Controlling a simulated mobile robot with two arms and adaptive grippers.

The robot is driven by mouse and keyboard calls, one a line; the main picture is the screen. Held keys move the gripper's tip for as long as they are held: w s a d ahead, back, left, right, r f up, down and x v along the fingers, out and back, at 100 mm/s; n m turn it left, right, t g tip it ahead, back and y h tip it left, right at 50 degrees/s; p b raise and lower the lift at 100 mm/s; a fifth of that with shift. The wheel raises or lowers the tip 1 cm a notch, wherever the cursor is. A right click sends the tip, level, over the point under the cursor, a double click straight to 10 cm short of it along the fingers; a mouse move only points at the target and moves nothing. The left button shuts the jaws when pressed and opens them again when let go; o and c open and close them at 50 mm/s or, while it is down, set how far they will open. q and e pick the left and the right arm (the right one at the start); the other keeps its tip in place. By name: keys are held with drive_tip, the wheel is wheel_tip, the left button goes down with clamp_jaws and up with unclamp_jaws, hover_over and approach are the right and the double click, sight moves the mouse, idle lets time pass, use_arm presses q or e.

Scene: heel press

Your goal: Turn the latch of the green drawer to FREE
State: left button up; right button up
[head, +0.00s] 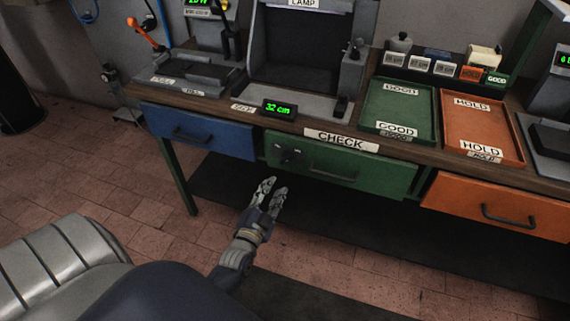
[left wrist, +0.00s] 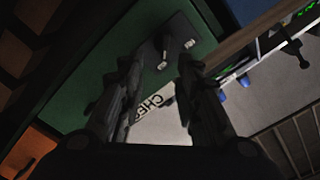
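The green drawer (head: 391,177) is shut under the workbench, below the CHECK label. Its latch (head: 288,154) is a small dark plate with a knob at the left of the drawer front; its lettering is too small to read. My left gripper (head: 272,184) is in front of and below the latch, fingers apart and empty. In the left wrist view, the drawer front (left wrist: 97,62) is tilted, and the dark latch (left wrist: 165,43) with small pale marks lies beyond and between the open fingers (left wrist: 158,75), not touched. My right gripper is out of view.
A blue drawer (head: 215,136) is on the left and an orange drawer (head: 521,211) on the right. The bench top carries a green tray (head: 399,108), an orange tray (head: 482,120) and a 32 cm display (head: 279,109). A table leg (head: 179,178) stands left; floor before the drawers is clear.

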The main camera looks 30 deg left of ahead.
sight(285, 162)
use_arm(q)
drive_tip(key=x, duration=0.9)
drive_tip(key=shift+w+a+r, duration=0.2)
drive_tip(key=shift+a+r, duration=0.1)
drive_tip(key=shift+r, duration=0.05)
drive_tip(key=shift+w+a, duration=0.2)
drive_tip(key=shift+w, duration=0.4)
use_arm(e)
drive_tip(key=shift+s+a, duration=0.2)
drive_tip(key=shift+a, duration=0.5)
use_arm(q)
drive_tip(key=shift+c, duration=0.2)
